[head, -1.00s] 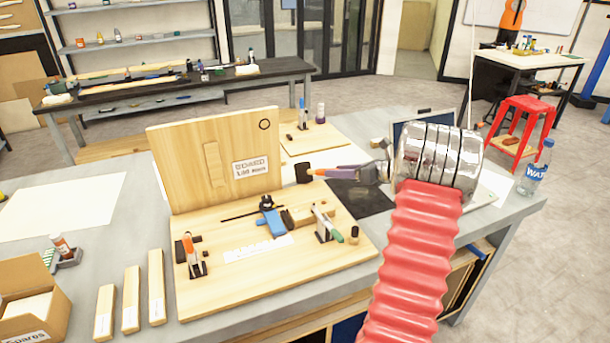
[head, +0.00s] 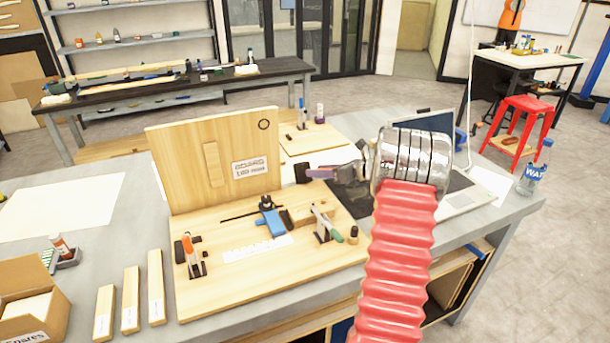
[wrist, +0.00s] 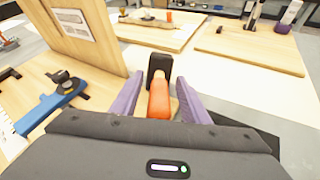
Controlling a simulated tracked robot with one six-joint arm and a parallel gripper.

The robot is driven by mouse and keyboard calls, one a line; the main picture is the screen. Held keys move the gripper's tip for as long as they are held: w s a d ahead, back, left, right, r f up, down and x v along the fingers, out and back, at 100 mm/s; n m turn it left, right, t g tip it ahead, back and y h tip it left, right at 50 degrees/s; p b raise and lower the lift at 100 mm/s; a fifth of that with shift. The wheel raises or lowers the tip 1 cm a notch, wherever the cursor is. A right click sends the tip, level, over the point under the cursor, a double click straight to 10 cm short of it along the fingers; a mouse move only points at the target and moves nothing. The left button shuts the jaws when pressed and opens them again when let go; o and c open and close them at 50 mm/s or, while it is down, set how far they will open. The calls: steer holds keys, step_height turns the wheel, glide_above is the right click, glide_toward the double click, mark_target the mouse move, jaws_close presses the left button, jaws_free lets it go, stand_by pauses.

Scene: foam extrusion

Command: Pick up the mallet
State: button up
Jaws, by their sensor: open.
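The mallet shows in the wrist view with a black head (wrist: 159,67) and an orange handle (wrist: 158,98) pointing toward me. My gripper (wrist: 158,82) has two purple fingers spread apart, one on each side of the handle, with gaps between. The black head lies just beyond the fingertips. In the head view, the mallet's black head (head: 302,173) shows at the right edge of the upright board, and my gripper (head: 318,172) is right beside it. The handle is hidden there by my gripper.
The upright wooden board (head: 215,160) stands close to the left of the mallet. An open laptop (head: 455,195) is at the right, near a water bottle (head: 535,170).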

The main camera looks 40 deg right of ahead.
steer(key=shift+x, duration=1)
jaws_close()
